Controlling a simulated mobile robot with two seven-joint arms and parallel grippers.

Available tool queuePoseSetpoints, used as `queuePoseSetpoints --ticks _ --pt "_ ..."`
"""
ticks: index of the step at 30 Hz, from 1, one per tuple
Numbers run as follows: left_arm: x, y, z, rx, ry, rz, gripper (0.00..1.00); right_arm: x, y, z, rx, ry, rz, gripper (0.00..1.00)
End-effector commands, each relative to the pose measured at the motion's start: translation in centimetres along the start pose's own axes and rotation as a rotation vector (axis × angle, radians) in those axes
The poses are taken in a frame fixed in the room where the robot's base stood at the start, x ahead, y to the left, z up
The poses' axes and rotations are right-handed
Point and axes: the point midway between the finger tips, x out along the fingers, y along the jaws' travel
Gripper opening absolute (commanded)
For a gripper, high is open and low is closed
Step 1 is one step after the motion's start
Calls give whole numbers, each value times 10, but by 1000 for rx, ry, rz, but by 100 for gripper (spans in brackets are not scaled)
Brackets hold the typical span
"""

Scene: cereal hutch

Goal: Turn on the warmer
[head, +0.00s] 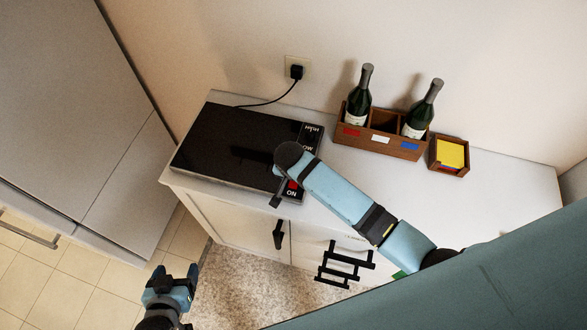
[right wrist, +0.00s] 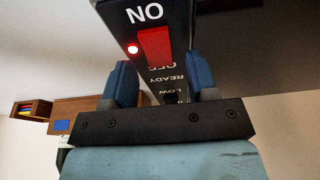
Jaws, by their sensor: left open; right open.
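The warmer (head: 225,143) is a flat black plate on the white counter, with a control strip along its right edge. In the right wrist view the strip shows a red switch (right wrist: 154,47) near the ON label and a glowing red light (right wrist: 133,49) beside it. OFF, READY and LOW labels lie farther along. My right gripper (right wrist: 163,80) is open, with its blue fingers either side of the strip in that view; I cannot tell if they touch it. In the head view my right arm hides part of the strip. My left gripper (head: 178,280) is open and empty above the floor.
A black plug (head: 296,72) sits in the wall socket, its cord running behind the warmer. A wooden crate (head: 379,142) with two bottles and a small box (head: 449,166) with yellow content stand at the back right. Cabinet handles (head: 345,262) jut from the front.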

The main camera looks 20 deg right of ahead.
Motion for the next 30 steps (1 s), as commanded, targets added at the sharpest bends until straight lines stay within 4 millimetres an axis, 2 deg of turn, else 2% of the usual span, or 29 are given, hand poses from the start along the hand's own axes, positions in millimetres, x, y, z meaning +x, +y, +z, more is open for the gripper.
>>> queuePoseSetpoints --ticks 8,12,16,21,30 --pt "1 -1 -2 21 15 4 74 -55 -1 1 2 1 -6 53" --pt "1 -2 1 37 14 9 74 -87 -1 0 1 2 -5 53" --pt "0 -3 5 41 8 10 74 -110 -1 0 1 1 -4 53" --pt "0 -1 9 37 2 11 74 -127 0 0 1 0 -1 53" --pt "0 0 8 31 4 11 74 -131 0 0 0 0 0 53"
